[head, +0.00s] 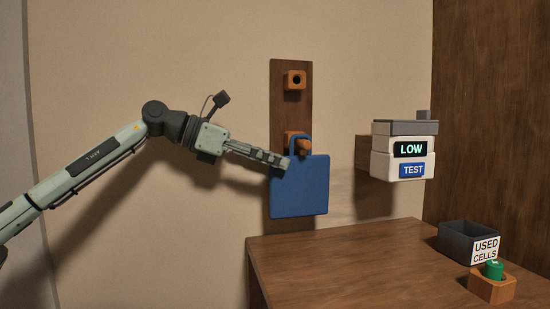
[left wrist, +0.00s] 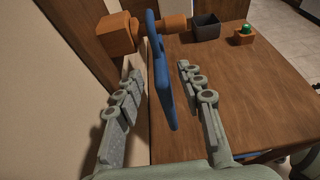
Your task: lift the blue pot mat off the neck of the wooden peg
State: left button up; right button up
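The blue pot mat (head: 302,190) hangs by its loop from the wooden peg (head: 303,146) on a dark upright board. In the left wrist view the mat (left wrist: 161,75) shows nearly edge-on. Its top lies between the peg's block (left wrist: 117,34) on the wall side and the peg's outer end (left wrist: 174,24). My left gripper (head: 287,163) reaches in from the left at the mat's upper left part. Its fingers (left wrist: 159,70) are open, one on each side of the mat, with gaps visible. My right gripper is not in view.
Another wooden fitting (head: 295,80) with a dark hole sits higher on the board. A battery tester (head: 402,150) reading LOW is on the wall to the right. A wooden counter (head: 340,255) below bears a grey USED CELLS bin (head: 452,240) and a green cell (head: 493,269) in a wooden holder.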

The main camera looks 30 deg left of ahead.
aim_at(294, 166)
pick_arm(q)
jog(key=x, duration=0.5)
jog(key=shift+d+p, duration=0.1)
jog(key=shift+p, duration=0.3)
jog(key=shift+x, duration=0.8)
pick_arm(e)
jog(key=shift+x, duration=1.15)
pick_arm(q)
jog(key=shift+c, duration=0.3)
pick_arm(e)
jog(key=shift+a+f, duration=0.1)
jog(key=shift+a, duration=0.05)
pick_arm(q)
grip_shut()
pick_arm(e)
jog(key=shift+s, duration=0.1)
pick_arm(q)
jog(key=shift+r, duration=0.2)
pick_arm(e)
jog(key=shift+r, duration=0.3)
pick_arm(q)
jog(key=shift+r+p, duration=0.4)
jog(key=shift+p, duration=0.25)
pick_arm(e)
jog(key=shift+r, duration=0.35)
